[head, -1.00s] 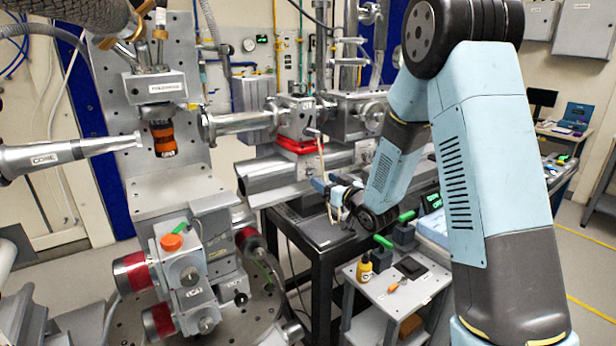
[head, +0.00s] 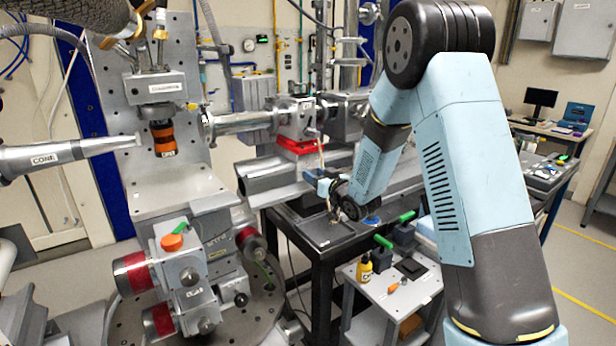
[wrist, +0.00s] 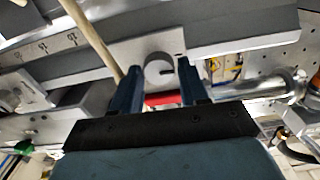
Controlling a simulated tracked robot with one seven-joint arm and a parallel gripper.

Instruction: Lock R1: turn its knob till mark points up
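A round pale knob (wrist: 158,70) with a short dark mark shows on a grey block (wrist: 140,48) in the wrist view. The mark points roughly to the right in that picture. My gripper (wrist: 158,66) is open, with one blue finger on each side of the knob in the picture. I cannot tell whether the fingers touch it. In the head view, my gripper (head: 318,182) is near the front of the beamline, below the valve block (head: 294,120) with the red base. The knob cannot be made out there, and the R1 label is not clearly legible.
A thin wooden-coloured rod (wrist: 92,40) slants close to the left finger in the wrist view. A metal tube (wrist: 275,88) runs at right. In the head view, a black table (head: 310,230) lies below my gripper and a small cart (head: 385,285) stands in front.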

